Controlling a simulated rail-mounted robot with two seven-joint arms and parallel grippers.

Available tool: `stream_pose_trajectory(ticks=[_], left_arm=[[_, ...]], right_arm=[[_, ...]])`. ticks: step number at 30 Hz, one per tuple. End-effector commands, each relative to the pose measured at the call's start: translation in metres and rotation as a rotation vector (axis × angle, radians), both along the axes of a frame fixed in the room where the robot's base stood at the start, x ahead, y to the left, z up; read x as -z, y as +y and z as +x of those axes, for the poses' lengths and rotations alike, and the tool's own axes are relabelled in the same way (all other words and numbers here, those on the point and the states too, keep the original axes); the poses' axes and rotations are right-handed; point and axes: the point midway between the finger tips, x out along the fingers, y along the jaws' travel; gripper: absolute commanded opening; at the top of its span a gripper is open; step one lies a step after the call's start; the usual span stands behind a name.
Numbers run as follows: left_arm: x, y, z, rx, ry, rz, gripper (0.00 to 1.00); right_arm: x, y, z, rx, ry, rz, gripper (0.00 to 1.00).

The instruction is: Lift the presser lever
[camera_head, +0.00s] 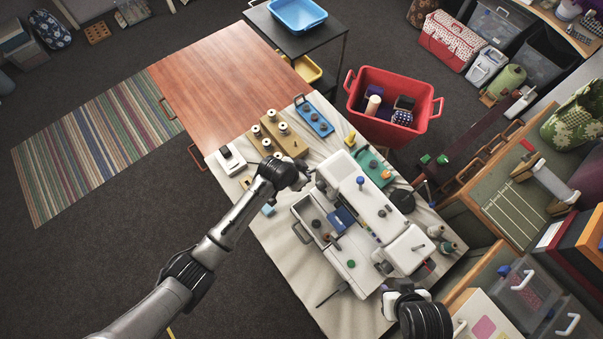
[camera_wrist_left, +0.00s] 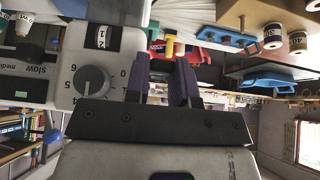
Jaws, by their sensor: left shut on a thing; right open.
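The white sewing machine (camera_head: 372,212) stands on the cloth-covered table, and its control face with a numbered grey dial (camera_wrist_left: 92,80) fills the left of the left wrist view. My left gripper (camera_head: 300,182) is at the machine's upper left end. In the left wrist view its dark fingers (camera_wrist_left: 162,82) are close together beside the machine's body, shut on a small part at the machine, which looks like the presser lever; the fingers mostly hide it. My right gripper (camera_head: 392,290) is open at the machine's lower right end; its fingertips are hard to make out.
A wooden spool stand (camera_head: 286,141), a blue tray (camera_head: 315,117) and a teal tray (camera_head: 374,168) lie on the table around the machine. A red basket (camera_head: 365,129) stands behind it. The brown wooden tabletop (camera_head: 220,75) at the upper left is clear.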

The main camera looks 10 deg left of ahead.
Motion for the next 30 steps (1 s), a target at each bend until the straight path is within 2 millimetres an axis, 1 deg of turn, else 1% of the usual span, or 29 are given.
stream_pose_trajectory(ticks=[7,8,15,16,25,30], left_arm=[[0.001,0.000,0.000,-0.001,0.000,0.000,0.00],[0.001,0.000,0.000,-0.001,0.000,0.000,0.24],[0.000,0.000,0.000,0.000,0.000,0.000,0.47],[0.000,0.000,0.000,0.000,0.000,0.000,0.49],[-0.001,0.001,-0.001,0.000,-0.001,-0.001,0.49],[-0.013,0.007,-0.005,0.001,-0.004,0.000,0.49]], right_arm=[[0.000,-0.001,0.000,-0.004,0.000,-0.005,0.43],[0.000,-0.001,0.000,-0.004,0.000,-0.005,0.43],[0.000,-0.001,0.000,-0.002,0.000,-0.004,0.43],[0.000,-0.001,0.000,-0.002,0.001,-0.003,0.43],[0.001,0.001,0.000,0.003,0.001,0.004,0.43],[0.005,0.001,0.000,0.004,0.001,0.005,0.43]])
